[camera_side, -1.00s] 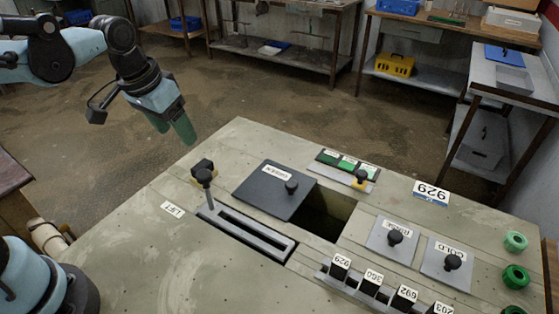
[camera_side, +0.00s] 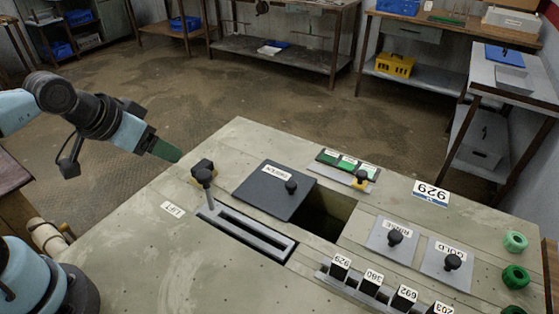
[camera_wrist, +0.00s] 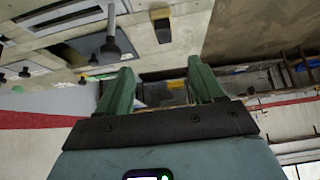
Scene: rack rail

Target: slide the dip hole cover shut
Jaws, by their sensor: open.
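The dip hole cover (camera_side: 265,197) is a dark grey square plate with a black knob (camera_side: 291,187) and a white label. It lies flat on the bench top to the left of the dark dip hole (camera_side: 328,211), which shows uncovered beside it. My gripper (camera_side: 172,154) is beyond the bench's left edge, apart from the cover and the knob. In the wrist view my gripper (camera_wrist: 160,84) shows two green fingers spread apart with nothing held between them. The wrist view is tilted, with the bench along its top.
A black-knobbed lever (camera_side: 205,177) stands at the end of a slotted rail (camera_side: 247,233), between my gripper and the cover.

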